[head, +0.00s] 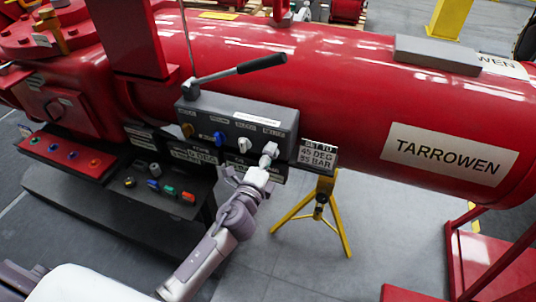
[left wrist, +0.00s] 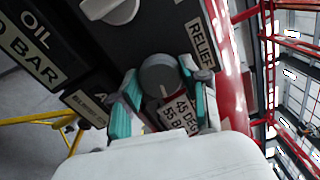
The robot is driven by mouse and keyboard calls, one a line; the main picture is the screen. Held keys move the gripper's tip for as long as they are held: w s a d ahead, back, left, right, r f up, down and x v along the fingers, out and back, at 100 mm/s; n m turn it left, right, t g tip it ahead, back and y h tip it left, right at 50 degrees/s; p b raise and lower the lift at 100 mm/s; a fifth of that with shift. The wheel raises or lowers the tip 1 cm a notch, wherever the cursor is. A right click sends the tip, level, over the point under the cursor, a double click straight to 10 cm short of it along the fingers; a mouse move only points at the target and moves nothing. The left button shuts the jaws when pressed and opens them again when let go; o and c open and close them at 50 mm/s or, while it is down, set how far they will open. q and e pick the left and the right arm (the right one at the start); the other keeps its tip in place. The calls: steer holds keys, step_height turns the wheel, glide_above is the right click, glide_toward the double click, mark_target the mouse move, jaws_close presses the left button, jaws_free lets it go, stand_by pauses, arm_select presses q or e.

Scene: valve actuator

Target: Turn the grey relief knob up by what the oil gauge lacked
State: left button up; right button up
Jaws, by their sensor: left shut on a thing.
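The grey relief knob (left wrist: 160,76) is round, with a pale mark on its rim, beside the RELIEF label (left wrist: 202,45) in the left wrist view. My left gripper (left wrist: 163,96) has its teal-padded fingers on both sides of the knob, shut on it. In the head view my left gripper (head: 261,168) reaches the right end of the dark grey control box (head: 240,112) and partly hides the knob (head: 269,149). An OIL plate (left wrist: 35,45) ends in "0 BAR"; its full reading is cut off. A sign (head: 318,155) reads SET TO 45 DEG, 55 BAR. My right gripper is out of view.
A white knob (head: 244,145) and a blue knob (head: 220,138) sit left of the relief knob. A lever with a black handle (head: 262,64) rises above the box. The red TARROWEN cylinder (head: 350,90) lies behind. A yellow tripod (head: 318,212) stands at right.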

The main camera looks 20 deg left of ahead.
arm_select(q)
steer(key=m+p, duration=0.1)
steer(key=m, duration=0.3)
steer(key=shift+m, duration=0.4)
stand_by(0.4)
steer(key=o, duration=1.1)
steer(key=shift+d, duration=0.1)
steer(key=shift+o, duration=0.2)
steer(key=s, duration=1.2)
steer(key=shift+a, duration=0.25)
